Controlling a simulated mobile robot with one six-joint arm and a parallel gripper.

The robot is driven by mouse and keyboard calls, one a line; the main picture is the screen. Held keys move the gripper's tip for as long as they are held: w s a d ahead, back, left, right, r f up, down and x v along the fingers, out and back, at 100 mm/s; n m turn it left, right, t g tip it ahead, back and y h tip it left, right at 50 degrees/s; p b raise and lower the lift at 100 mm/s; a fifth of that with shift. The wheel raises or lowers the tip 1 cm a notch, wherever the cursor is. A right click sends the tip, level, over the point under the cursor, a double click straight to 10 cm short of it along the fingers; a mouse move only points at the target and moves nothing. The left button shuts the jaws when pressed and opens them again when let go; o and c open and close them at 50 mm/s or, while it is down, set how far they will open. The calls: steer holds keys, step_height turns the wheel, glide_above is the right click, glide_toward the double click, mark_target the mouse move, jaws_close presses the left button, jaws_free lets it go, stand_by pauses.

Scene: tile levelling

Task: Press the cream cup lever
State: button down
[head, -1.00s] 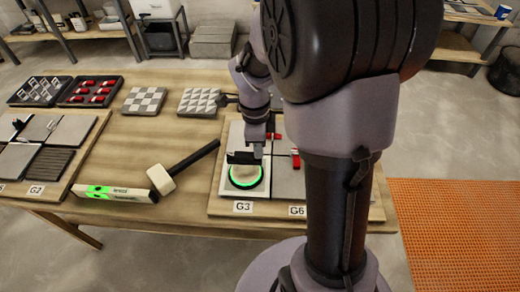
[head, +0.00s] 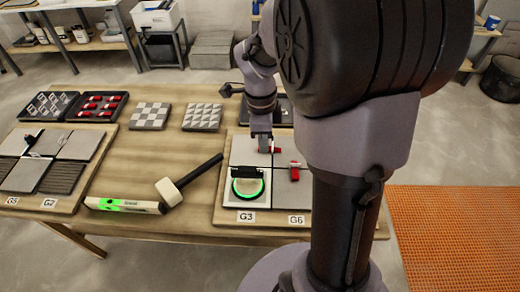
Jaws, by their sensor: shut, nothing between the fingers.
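The cream cup (head: 248,187) is a round cream disc with a bright green ring around it. It sits on the pale tile above the G3 label. Its black lever (head: 245,171) lies across the far side of the cup. My gripper (head: 264,148) points down, a little beyond the lever and to its right in the head view. It is shut and looks apart from the lever. Its height above the tiles is hard to judge.
Red clips (head: 294,170) stand between the grey tiles on the board. A white-headed mallet (head: 188,182) and a green-lit level (head: 125,205) lie to the left. Patterned tiles (head: 150,116) lie behind. My arm hides the board's right part.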

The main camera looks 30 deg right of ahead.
steer(key=r, duration=0.1)
steer(key=r+p, duration=0.1)
steer(key=r, duration=0.3)
steer(key=shift+s+d+r, duration=0.1)
steer(key=shift+d+r, duration=0.1)
steer(key=shift+d, duration=0.2)
